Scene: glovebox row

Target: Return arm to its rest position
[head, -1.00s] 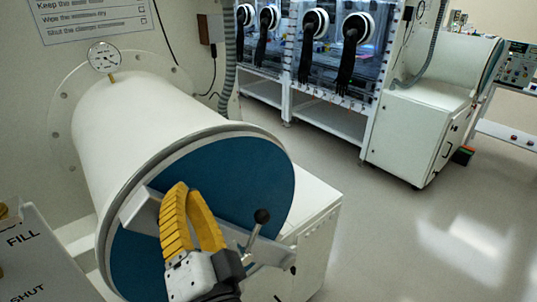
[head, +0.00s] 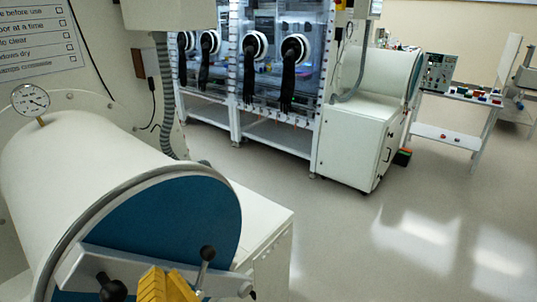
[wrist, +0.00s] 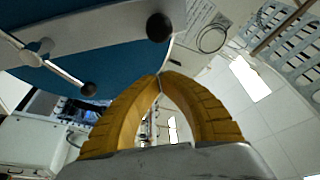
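My gripper (head: 168,285) shows at the bottom edge of the head view as yellow ridged fingers, partly cut off. In the wrist view its two fingertips (wrist: 162,77) meet, with nothing between them. The gripper is in front of the blue round door (head: 165,225) of a white cylindrical chamber (head: 90,175). A grey bar (head: 130,268) with black-knobbed levers (head: 208,253) crosses the door. In the wrist view the blue door (wrist: 110,55) and black knobs (wrist: 159,27) lie beyond the fingers. I cannot tell the exact gap to the bar.
A pressure gauge (head: 30,99) sits on the chamber. Gloveboxes (head: 265,75) with black gloves line the back. A white cabinet (head: 360,140) and a bench with a control box (head: 437,70) stand at the right. The floor (head: 400,220) at right is clear.

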